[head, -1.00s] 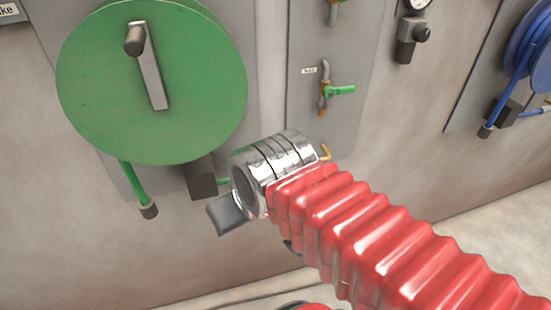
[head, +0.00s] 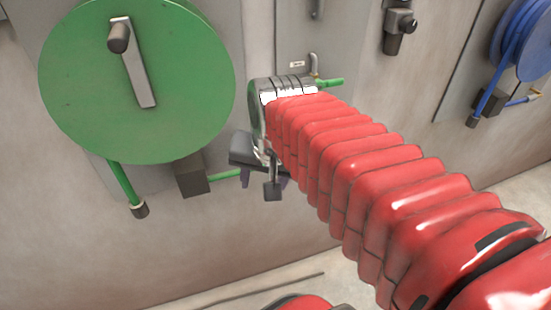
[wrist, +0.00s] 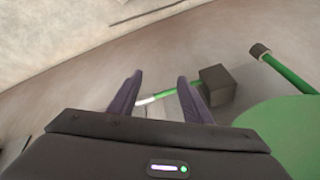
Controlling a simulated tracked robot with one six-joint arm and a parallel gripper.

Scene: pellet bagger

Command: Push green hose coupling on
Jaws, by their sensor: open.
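My gripper (head: 268,181) is open, low on the wall to the right of the green reel (head: 150,75). In the wrist view its two purple fingers (wrist: 160,80) stand apart. A short green hose (head: 226,174) runs right from a dark block (head: 192,177) below the reel. In the wrist view this hose (wrist: 174,93) ends in a pale metallic tip (wrist: 147,99), seen between the fingers near the left one; contact cannot be told. Another green hose (head: 122,182) hangs from the reel with a dark end piece (head: 139,209). A green tap lever (head: 329,83) shows behind my arm.
A grey panel (head: 345,45) carries the tap fittings, partly hidden by my arm. A blue reel (head: 525,45) with a blue hose is on the right. A dark fitting (head: 398,28) hangs between them.

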